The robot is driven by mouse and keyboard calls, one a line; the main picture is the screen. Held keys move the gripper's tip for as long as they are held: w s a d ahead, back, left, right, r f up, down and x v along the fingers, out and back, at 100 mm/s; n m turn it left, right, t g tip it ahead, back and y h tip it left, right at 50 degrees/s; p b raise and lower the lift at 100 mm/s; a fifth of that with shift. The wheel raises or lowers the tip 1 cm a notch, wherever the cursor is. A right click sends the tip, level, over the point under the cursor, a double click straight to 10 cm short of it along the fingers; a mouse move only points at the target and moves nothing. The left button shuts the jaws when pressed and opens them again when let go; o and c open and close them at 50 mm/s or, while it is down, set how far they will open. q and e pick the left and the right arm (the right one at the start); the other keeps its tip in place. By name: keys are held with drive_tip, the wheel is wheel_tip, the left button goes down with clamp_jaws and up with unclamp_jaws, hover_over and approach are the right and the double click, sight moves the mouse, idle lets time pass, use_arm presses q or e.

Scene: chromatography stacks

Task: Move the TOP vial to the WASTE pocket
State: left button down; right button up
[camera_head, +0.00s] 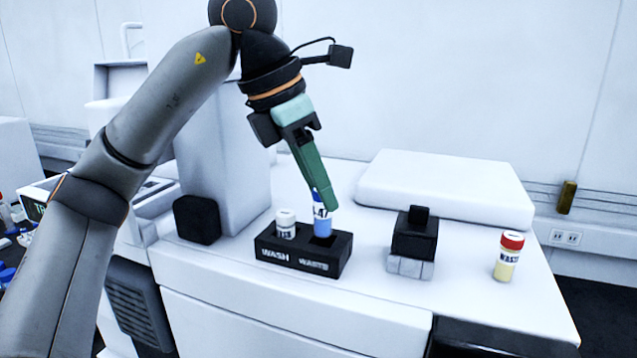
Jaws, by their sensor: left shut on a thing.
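My left gripper (323,203) points down and is shut on a blue vial (322,226) with a white label that is partly covered by the green fingers. The label's text is only partly readable. The vial stands nearly upright at the WASTE pocket of the black two-pocket rack (290,261). Its lower end is at the pocket's opening; I cannot tell how deep it sits. A white-capped vial (286,224) stands in the WASH pocket to the left. My right gripper is not in view.
A black block (414,240) on a pale base stands right of the rack. A red-capped yellow vial (507,257) stands near the bench's right edge. A black box (197,220) is at the left, and a low white case (445,188) lies behind. The bench front is clear.

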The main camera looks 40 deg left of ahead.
sight(319, 235)
use_arm(q)
drive_tip(key=shift+f, duration=0.15)
idle(0.4)
drive_tip(key=shift+f+b, duration=1.05)
drive_tip(key=shift+f, duration=0.15)
drive_tip(key=shift+f, duration=0.1)
drive_tip(key=shift+f+b, duration=0.45)
drive_tip(key=shift+f, duration=0.1)
drive_tip(key=shift+c, duration=0.6)
unclamp_jaws()
drive_tip(key=shift+r, duration=0.15)
